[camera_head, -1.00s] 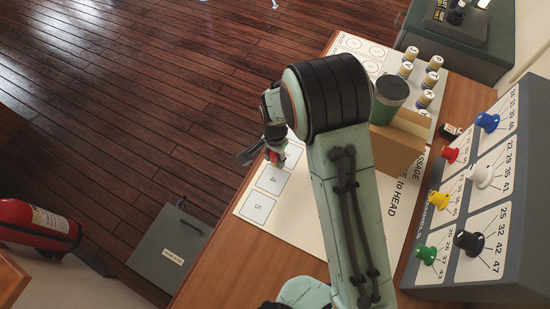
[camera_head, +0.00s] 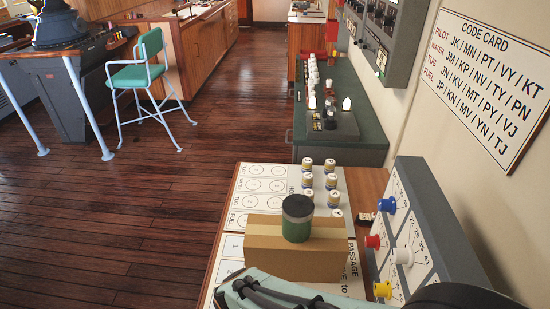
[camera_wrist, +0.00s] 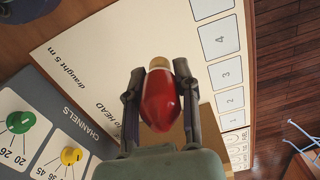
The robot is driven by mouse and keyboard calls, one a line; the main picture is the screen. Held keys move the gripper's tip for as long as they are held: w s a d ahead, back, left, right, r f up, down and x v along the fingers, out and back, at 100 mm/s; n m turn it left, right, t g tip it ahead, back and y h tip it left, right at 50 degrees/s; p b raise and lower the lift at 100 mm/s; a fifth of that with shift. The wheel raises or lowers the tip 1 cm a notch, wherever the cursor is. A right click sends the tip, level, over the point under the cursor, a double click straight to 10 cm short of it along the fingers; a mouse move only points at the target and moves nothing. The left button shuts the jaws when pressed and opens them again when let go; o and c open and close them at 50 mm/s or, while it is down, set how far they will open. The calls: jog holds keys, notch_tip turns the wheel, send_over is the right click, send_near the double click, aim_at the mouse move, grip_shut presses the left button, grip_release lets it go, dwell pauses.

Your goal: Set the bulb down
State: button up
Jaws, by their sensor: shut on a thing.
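The bulb (camera_wrist: 160,102) is red with a brass-coloured base (camera_wrist: 159,63). In the wrist view my gripper (camera_wrist: 158,75) is shut on it, one finger on each side. The bulb is over the white passage board (camera_wrist: 95,60), which has numbered squares down one side; its height above the board is hard to judge. In the head view the board (camera_head: 228,243) shows only in part. The gripper and the bulb are out of that view; part of my arm crosses its bottom edge.
A cardboard box (camera_head: 290,262) stands on the board with a dark-lidded green jar (camera_head: 297,222) on top. Several small labelled bottles (camera_head: 307,181) stand behind it. A channels panel with coloured knobs (camera_head: 403,256) is at the right. A green counter (camera_head: 365,120) holds lit lamps.

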jog(key=w+d+r+m, duration=0.2)
jog(key=w+d+r, duration=0.3)
jog(key=w+d, duration=0.25)
jog(key=w+d+r+m, duration=0.2)
jog(key=w+d+r, duration=0.35)
jog(key=w, duration=0.25)
jog(key=shift+s+d+r+n, duration=0.15)
jog(key=shift+d+r+n, duration=0.35)
jog(key=shift+r+n, duration=0.35)
jog(key=shift+s+d+r+n, duration=0.1)
jog(key=shift+d+r+n, duration=0.4)
jog(key=shift+r+n, duration=0.35)
jog(key=shift+s+d+r+n, duration=0.15)
jog(key=shift+d+r+n, duration=0.45)
jog(key=shift+n, duration=0.4)
jog(key=shift+a, duration=0.1)
